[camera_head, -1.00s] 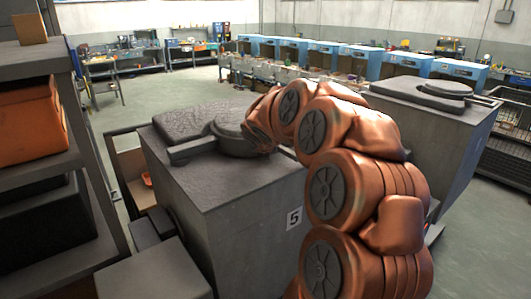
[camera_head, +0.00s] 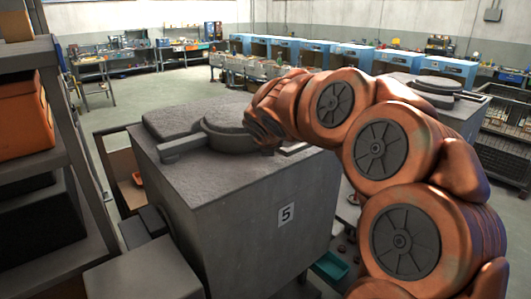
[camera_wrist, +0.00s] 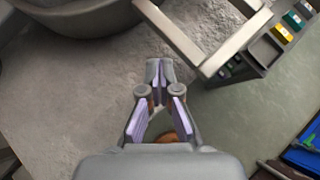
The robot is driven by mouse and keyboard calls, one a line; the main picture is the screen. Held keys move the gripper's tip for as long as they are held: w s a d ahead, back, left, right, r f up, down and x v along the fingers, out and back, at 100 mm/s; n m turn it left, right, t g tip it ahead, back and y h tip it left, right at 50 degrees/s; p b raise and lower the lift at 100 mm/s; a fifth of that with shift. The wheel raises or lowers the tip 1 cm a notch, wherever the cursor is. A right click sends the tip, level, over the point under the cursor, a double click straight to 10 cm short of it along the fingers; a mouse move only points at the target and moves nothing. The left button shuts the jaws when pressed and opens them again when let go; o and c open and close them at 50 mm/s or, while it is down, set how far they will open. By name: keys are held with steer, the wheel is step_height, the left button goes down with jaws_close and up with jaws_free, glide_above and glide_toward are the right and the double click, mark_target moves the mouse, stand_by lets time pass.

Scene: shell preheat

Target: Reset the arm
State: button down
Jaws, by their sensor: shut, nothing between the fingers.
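My gripper (camera_wrist: 158,72) shows in the wrist view with its fingertips together and nothing between them. It hangs over the grey top of the block marked 5 and its edge, near a pale bar-like handle (camera_wrist: 185,40). In the head view my copper-coloured arm arches from the lower right to the block's top; the gripper itself is hidden behind the arm there. The grey block (camera_head: 235,235) carries a round lid (camera_head: 235,135) and a bar on its top.
A shelf (camera_head: 75,140) with orange and black boxes stands close on the left. A low grey box (camera_head: 145,270) is in front of the block. A second block with a round lid (camera_head: 435,86) stands behind my arm. Blue machines (camera_head: 355,57) line the back; open floor (camera_head: 160,95) lies at the back left.

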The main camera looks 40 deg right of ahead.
steer(key=shift+s+a+r+b, duration=0.15)
steer(key=shift+s+r+b, duration=0.05)
steer(key=shift+s+r, duration=0.55)
steer(key=shift+s+a+r+b, duration=0.15)
steer(key=shift+s+r+b, duration=0.05)
steer(key=shift+s+r, duration=0.55)
steer(key=shift+f, duration=0.1)
steer(key=s+a+f+m+g+y, duration=0.2)
steer(key=s+a+f+m, duration=0.35)
steer(key=a, duration=0.25)
steer(key=s+a+f+m+g+y, duration=0.1)
steer(key=s+a+f+m+g, duration=0.1)
steer(key=s+a+f+m, duration=0.5)
steer(key=s+a+f+m+g+y, duration=0.1)
steer(key=s+a+f+m+g, duration=0.1)
steer(key=s+a+m, duration=0.4)
steer(key=s+a+f+m+g+y, duration=0.2)
steer(key=s+a+f+m, duration=0.2)
steer(key=s+a+m, duration=0.3)
steer(key=s+m, duration=0.2)
steer(key=s, duration=0.1)
steer(key=shift+s+a+f+g, duration=0.25)
steer(key=shift+s+f+g, duration=0.1)
steer(key=shift+s+g, duration=0.05)
steer(key=shift+d+m, duration=0.1)
steer(key=shift+m, duration=0.15)
